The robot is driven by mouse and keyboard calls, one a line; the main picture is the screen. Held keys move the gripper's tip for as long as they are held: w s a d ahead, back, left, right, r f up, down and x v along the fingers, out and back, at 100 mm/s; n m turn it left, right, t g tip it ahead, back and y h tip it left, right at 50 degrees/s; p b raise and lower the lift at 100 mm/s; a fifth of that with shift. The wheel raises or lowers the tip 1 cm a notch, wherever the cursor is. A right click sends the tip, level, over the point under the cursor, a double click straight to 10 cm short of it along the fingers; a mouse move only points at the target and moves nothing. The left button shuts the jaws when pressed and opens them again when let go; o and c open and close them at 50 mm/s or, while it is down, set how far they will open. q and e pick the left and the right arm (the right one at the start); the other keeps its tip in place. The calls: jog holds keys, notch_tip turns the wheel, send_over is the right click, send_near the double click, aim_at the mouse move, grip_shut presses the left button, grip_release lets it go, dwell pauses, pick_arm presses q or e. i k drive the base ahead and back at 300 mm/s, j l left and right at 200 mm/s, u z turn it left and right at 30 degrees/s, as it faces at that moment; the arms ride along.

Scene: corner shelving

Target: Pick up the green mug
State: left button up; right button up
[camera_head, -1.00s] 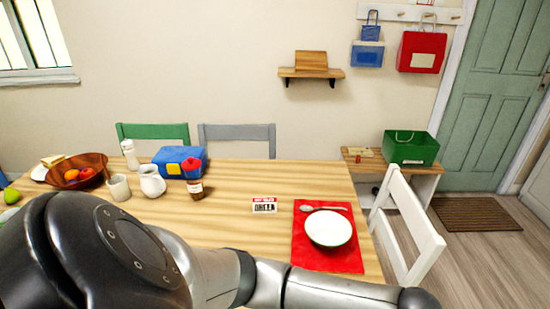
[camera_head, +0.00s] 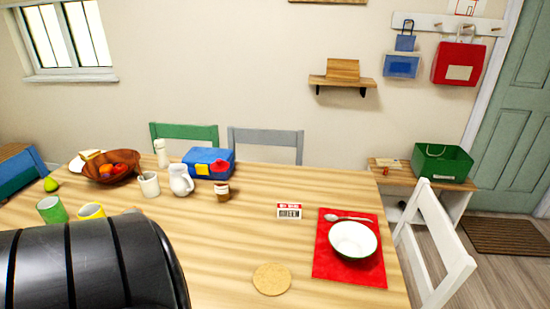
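The green mug (camera_head: 52,209) stands on the left part of the wooden table, beside a yellow mug (camera_head: 91,211). A dark part of my own arm covers the lower left of the view, just in front of both mugs, and hides part of the table there. Neither of my grippers shows in the view, so I cannot see what they hold.
The table (camera_head: 240,240) also bears a wooden fruit bowl (camera_head: 112,172), a white pitcher (camera_head: 181,181), a white cup (camera_head: 149,186), a blue lunch box (camera_head: 207,163), a cork coaster (camera_head: 271,279) and a white bowl (camera_head: 353,240) on a red mat (camera_head: 325,262). The table's middle is clear.

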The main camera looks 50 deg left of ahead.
aim_at(52, 210)
jog(key=j+u, duration=0.1)
jog(key=u, duration=0.35)
jog(key=i+j+u, duration=0.1)
jog(key=u, duration=0.85)
jog(key=i+j+u, duration=0.1)
jog(key=i, duration=0.25)
jog(key=k+j+u, duration=0.1)
jog(key=u, duration=0.4)
jog(key=j+u, duration=0.3)
jog(key=u, duration=0.2)
jog(key=k+j+u, duration=0.1)
jog(key=j+u, duration=0.2)
jog(key=u, duration=0.2)
